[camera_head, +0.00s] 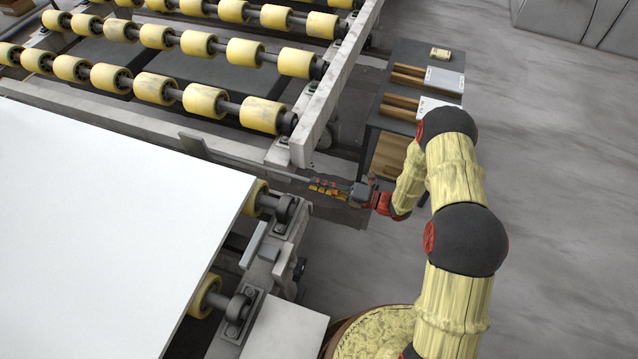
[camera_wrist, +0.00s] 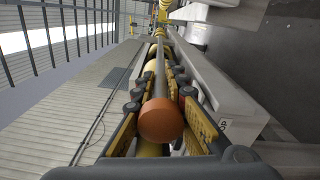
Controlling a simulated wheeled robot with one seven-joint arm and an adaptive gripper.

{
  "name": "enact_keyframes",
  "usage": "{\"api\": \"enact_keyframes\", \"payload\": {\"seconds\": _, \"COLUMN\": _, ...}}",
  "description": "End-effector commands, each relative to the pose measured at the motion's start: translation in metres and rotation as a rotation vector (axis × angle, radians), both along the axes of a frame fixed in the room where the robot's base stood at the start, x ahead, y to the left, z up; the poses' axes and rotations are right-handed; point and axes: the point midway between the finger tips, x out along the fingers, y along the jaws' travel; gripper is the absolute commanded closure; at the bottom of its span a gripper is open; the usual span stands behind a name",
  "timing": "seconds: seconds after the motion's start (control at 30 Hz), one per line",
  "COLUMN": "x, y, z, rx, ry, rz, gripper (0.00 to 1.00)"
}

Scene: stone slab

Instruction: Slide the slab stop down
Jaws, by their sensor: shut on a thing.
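The slab stop appears to be the grey upright plate (camera_head: 194,146) beside the far edge of the white slab (camera_head: 100,230) in the head view. A thin grey rod (camera_head: 245,172) runs from near it to my gripper (camera_head: 326,187). In the wrist view the rod (camera_wrist: 160,68) runs away from an orange round knob (camera_wrist: 161,121). My gripper (camera_wrist: 164,92) has its yellow-padded fingers on both sides of the knob and rod, shut on this handle. The plate cannot be made out clearly in the wrist view.
Several yellow rollers (camera_head: 203,101) on a steel frame (camera_head: 335,85) stand beyond the rod. A near frame with a yellow roller (camera_head: 256,197) lies close below my gripper. A dark table (camera_head: 402,125) with boxes stands behind. Open floor (camera_head: 560,180) lies right.

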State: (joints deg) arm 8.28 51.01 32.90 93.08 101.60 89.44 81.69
Motion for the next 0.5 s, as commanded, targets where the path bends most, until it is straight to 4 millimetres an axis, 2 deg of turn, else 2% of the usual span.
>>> {"api": "enact_keyframes", "payload": {"seconds": 0.3, "x": 0.000, "y": -0.002, "z": -0.056, "rx": -0.001, "ry": 0.004, "rz": -0.005, "gripper": 1.00}}
{"api": "enact_keyframes", "payload": {"seconds": 0.5, "x": 0.000, "y": -0.002, "z": -0.061, "rx": -0.004, "ry": 0.004, "rz": -0.006, "gripper": 1.00}}
